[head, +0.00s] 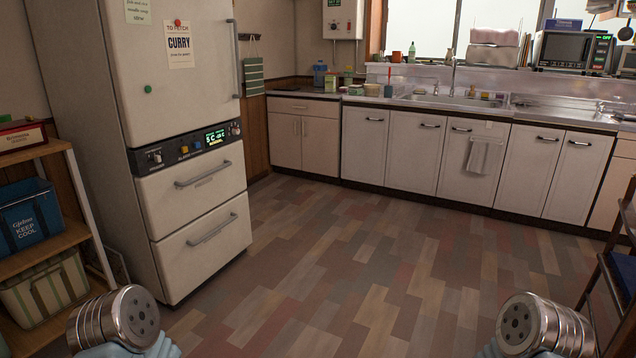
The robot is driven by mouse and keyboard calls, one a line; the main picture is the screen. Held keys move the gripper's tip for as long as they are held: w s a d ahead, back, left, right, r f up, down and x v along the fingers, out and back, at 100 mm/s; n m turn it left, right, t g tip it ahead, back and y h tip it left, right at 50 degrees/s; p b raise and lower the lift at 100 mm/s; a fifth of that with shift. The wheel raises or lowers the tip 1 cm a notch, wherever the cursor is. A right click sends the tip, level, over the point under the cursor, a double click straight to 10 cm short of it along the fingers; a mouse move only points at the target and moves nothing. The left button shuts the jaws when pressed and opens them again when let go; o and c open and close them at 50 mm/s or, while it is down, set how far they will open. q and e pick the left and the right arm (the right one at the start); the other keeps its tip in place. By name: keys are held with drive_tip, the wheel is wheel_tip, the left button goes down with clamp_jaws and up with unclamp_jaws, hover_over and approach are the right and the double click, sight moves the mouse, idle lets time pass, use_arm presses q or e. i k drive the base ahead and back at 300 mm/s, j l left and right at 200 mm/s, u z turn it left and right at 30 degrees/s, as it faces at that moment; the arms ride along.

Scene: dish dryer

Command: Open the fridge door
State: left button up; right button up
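The cream fridge (155,120) stands at the left. Its large upper door (175,100) looks shut, with a tall vertical handle (236,58) along its right edge. Below the door is a black control panel (195,146) with a lit green display, then two drawers with bar handles, both shut. Metal round parts of my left arm and my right arm show at the bottom left and bottom right, well apart from the fridge. No gripper fingers are visible on either side.
An open shelf (45,240) with a blue cooler (28,215) stands left of the fridge. Kitchen cabinets (387,148) and a sink counter run along the back. A chair (622,265) is at the right edge. The wooden floor (360,265) in the middle is clear.

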sight(175, 65)
drive_tip(key=i, duration=0.75)
drive_tip(key=i+l, duration=0.15)
drive_tip(key=i, duration=0.6)
